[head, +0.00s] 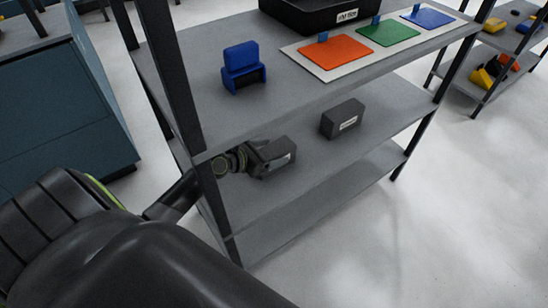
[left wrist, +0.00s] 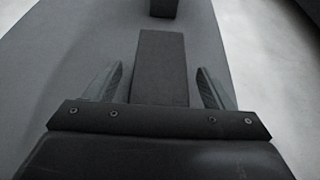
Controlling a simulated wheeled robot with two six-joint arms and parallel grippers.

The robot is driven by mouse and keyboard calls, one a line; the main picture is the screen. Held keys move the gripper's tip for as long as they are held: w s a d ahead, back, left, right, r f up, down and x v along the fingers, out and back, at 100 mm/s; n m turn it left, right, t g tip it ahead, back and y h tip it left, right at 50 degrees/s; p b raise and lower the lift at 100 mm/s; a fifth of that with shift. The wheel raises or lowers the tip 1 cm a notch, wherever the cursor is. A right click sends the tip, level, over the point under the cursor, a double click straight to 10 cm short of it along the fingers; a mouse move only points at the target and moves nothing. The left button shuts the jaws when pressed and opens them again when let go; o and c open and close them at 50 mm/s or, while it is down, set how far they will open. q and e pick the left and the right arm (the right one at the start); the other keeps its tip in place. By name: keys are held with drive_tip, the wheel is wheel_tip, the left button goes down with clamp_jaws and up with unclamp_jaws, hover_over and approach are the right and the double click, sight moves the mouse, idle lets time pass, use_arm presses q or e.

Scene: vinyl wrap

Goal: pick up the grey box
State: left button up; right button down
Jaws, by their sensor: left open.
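A grey box (head: 283,153) with a pale label on its front lies on the middle shelf (head: 330,165). My left gripper (head: 262,158) is at the left end of this box, low over the shelf. In the left wrist view the box (left wrist: 162,62) lies lengthwise between the two spread fingers, with a gap on each side. The left gripper is open and holds nothing. A second dark grey box (head: 343,117) with a white label stands farther right on the same shelf. Its near end shows at the top of the left wrist view (left wrist: 164,7). My right gripper is not in view.
The upper shelf (head: 210,110) is above and behind the gripper, with a dark post (head: 172,75) at its left. It holds a blue holder (head: 243,68), a black bin (head: 315,15), and orange, green and blue sheets on a white board. The middle shelf's right part is free.

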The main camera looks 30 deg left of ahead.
use_arm(q)
drive_tip(key=c, duration=1.1)
drive_tip(key=shift+c, duration=0.9)
drive_tip(key=shift+r, duration=0.2)
